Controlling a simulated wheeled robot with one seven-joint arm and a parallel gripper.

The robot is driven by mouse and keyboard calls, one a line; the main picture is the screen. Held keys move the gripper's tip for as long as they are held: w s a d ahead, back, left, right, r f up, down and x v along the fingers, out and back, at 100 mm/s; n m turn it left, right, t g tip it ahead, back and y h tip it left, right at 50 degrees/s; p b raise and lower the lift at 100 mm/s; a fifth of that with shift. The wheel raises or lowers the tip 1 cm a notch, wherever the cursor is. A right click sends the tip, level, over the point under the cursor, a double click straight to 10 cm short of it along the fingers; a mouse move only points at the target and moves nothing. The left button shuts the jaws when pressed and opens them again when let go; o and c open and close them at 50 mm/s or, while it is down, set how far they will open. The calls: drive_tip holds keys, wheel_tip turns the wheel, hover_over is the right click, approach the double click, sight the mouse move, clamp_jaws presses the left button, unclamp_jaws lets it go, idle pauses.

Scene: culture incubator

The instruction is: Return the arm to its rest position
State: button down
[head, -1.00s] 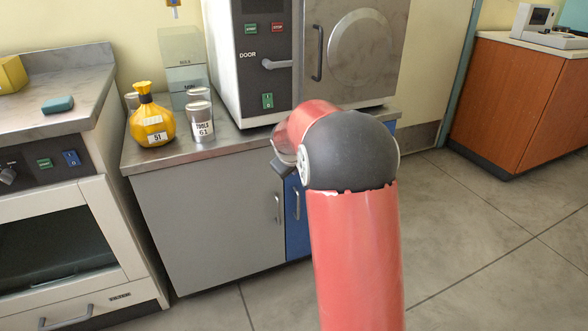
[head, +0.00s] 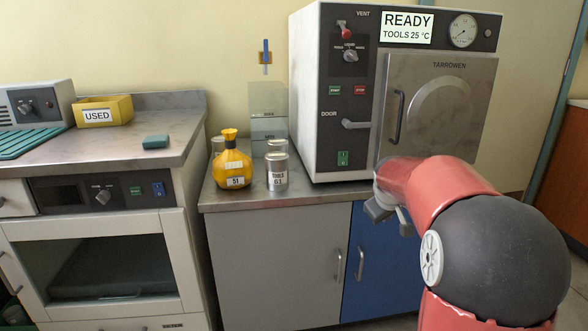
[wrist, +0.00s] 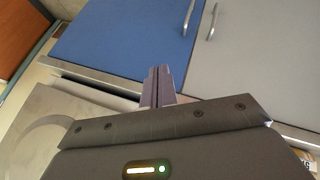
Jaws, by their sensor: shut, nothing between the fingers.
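My gripper shows in the wrist view (wrist: 158,88) with its two grey fingers pressed together and nothing between them. In that view it points past the counter edge toward the blue cabinet door (wrist: 125,30) and the grey cabinet door (wrist: 255,50). In the head view my red and dark grey arm rises at the lower right and bends toward the incubator. The wrist end there is in front of the counter, below the incubator door; the fingertips are hard to make out.
The incubator (head: 335,110) stands on the counter, its door (head: 440,105) shut. A yellow flask (head: 231,165), a labelled metal canister (head: 277,172) and a clear box (head: 268,108) stand left of it. A yellow USED bin (head: 103,110) and teal block (head: 156,142) sit on the left bench.

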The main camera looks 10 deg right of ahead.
drive_tip(key=s+a+r+m+y, duration=0.1)
drive_tip(key=s+a+r, duration=0.3)
drive_tip(key=s+a, duration=0.8)
drive_tip(key=s+a+f+m+y, duration=0.1)
drive_tip(key=s+a+f, duration=0.1)
drive_tip(key=s, duration=0.8)
drive_tip(key=s+a+f+m+y, duration=0.1)
drive_tip(key=s+a+f, duration=0.2)
drive_tip(key=s, duration=0.7)
drive_tip(key=shift+s+a+g+y, duration=0.2)
drive_tip(key=shift+a+g+y, duration=0.1)
drive_tip(key=shift+a+g, duration=0.15)
